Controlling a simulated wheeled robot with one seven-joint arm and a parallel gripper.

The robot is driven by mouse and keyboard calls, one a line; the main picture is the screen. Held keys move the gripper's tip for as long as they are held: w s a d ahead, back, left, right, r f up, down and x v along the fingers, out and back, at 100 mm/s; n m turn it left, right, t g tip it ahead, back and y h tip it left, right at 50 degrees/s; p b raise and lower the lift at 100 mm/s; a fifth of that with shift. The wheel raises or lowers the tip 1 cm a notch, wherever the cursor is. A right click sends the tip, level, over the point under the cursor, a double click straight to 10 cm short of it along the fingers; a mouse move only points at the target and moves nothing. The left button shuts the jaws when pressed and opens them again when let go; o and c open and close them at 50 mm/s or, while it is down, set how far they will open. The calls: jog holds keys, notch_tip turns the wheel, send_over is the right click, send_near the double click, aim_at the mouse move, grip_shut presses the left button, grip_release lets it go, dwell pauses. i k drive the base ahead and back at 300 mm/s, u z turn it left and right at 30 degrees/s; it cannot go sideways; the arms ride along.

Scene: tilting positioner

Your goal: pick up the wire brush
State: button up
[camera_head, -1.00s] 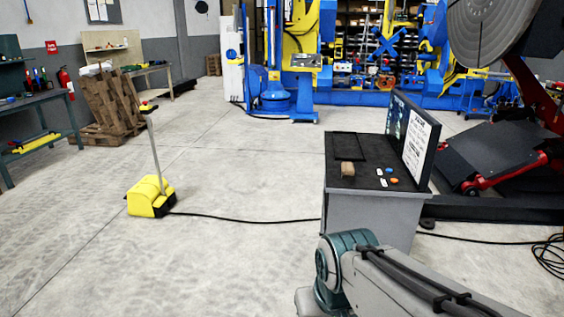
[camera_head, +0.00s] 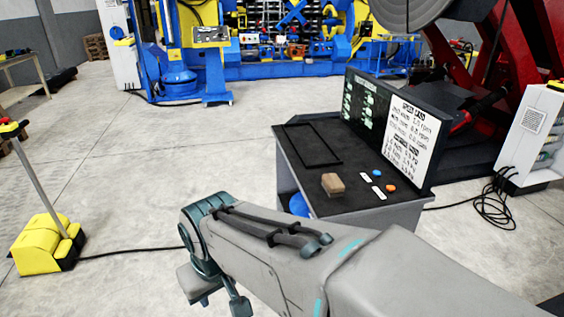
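A small brown block (camera_head: 333,185) lies near the front of the dark-topped stand (camera_head: 352,203). It may be the wire brush, but no bristles or handle can be made out at this size. My arm (camera_head: 270,245) reaches in from the lower right, below and in front of the stand, and its teal joint is left of the stand. The fingers of my gripper cannot be made out in this view. Nothing is seen touching the block.
A black rectangular outline (camera_head: 312,146) lies on the stand's top, with blue and orange knobs (camera_head: 384,181) right of the block. An upright display panel (camera_head: 385,125) closes the back right side. A yellow pedal box (camera_head: 45,245) and cable lie left; open floor lies between.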

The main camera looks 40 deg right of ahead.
aim_at(331, 183)
jog(key=z, duration=0.75)
jog(key=i, duration=0.95)
jog(key=z, duration=1.2)
jog(key=i, duration=0.2)
jog(key=z, duration=0.1)
